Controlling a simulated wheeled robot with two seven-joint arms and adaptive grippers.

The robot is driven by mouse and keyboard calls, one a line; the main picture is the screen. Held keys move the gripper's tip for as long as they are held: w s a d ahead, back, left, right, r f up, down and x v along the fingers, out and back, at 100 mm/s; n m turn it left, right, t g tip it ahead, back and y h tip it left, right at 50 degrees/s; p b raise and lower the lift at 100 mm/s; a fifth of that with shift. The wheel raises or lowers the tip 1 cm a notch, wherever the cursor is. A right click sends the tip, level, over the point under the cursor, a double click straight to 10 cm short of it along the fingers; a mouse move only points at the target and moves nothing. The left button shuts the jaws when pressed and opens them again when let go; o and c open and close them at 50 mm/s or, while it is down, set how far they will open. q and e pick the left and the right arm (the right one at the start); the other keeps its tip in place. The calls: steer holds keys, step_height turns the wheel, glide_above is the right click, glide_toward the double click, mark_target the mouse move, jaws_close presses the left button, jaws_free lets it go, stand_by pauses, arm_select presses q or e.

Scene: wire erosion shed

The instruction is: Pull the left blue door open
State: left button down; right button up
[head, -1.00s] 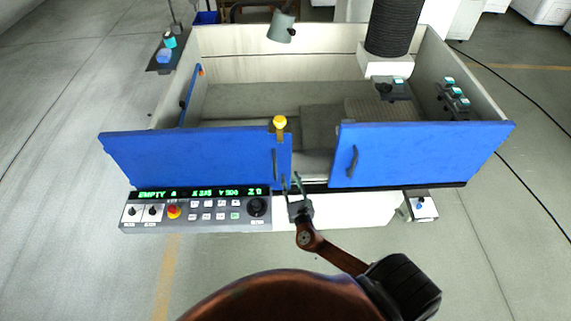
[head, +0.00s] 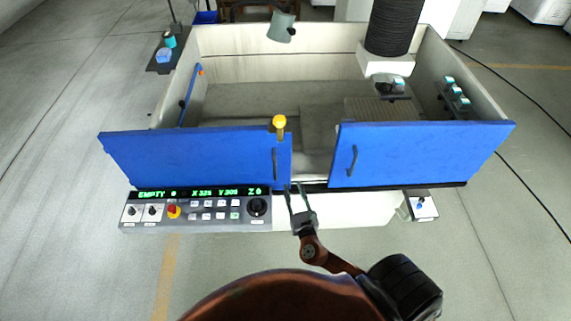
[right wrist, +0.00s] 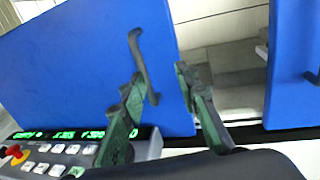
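The left blue door (head: 190,158) is a wide panel with a dark vertical bar handle (head: 275,163) near its right edge. A gap separates it from the right blue door (head: 420,153). My right gripper (head: 297,187) is open and empty, just right of and below that handle, in front of the gap. In the right wrist view, the handle (right wrist: 138,55) stands beyond the fingers; the left finger overlaps its lower end, and the right finger is by the door's edge. Contact cannot be told. My left gripper is not in view.
A control panel (head: 200,214) with buttons and a red knob juts out below the left door. A dark track (head: 395,188) runs under the right door. Open floor (head: 70,260) lies at the left.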

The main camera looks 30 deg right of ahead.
steer(key=v, duration=0.7)
steer(key=shift+s, duration=0.25)
steer(key=shift+a, duration=0.1)
